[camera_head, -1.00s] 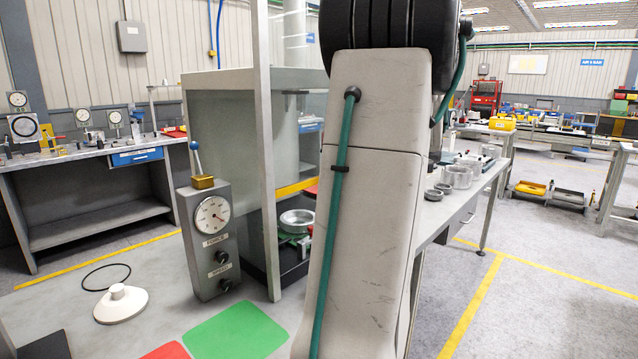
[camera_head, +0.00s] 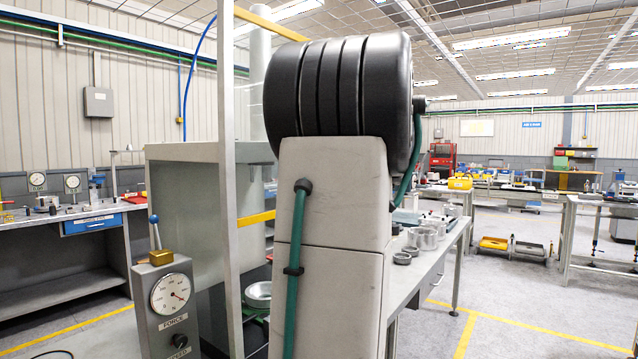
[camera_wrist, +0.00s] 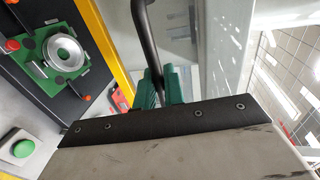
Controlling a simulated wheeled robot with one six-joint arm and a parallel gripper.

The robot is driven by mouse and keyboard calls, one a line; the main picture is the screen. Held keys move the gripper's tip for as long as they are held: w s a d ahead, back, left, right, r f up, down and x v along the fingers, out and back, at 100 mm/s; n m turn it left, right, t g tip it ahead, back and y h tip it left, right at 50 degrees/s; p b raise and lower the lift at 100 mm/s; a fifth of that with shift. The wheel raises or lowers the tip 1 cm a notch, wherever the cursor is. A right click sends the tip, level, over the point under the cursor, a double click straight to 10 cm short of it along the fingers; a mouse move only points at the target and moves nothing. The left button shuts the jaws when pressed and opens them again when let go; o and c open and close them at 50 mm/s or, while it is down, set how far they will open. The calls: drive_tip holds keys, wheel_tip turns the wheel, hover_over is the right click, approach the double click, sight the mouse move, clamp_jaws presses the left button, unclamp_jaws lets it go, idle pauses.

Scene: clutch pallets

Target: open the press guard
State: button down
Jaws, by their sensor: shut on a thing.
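The press guard shows as a clear panel with a yellow edge strip (camera_head: 256,218) in the head view, beside the press's pale upright post. In the wrist view a yellow strip (camera_wrist: 108,45) runs along the panel's edge. A black curved handle (camera_wrist: 146,35) stands at the clear panel. My gripper (camera_wrist: 157,76) has green fingers closed on this handle. My own arm hides the gripper and handle in the head view.
A grey control box with a force gauge (camera_head: 172,293) and a blue-tipped lever stands left of the press. A round metal part (camera_wrist: 65,50) sits on a green fixture inside. A green button (camera_wrist: 22,149) shows at lower left. A bench with metal rings (camera_head: 425,238) stands right.

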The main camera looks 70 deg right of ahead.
drive_tip(key=c, duration=1.6)
unclamp_jaws()
drive_tip(key=shift+c, duration=0.2)
drive_tip(key=v, duration=0.7)
drive_tip(key=shift+s, duration=0.35)
drive_tip(key=shift+r, duration=0.1)
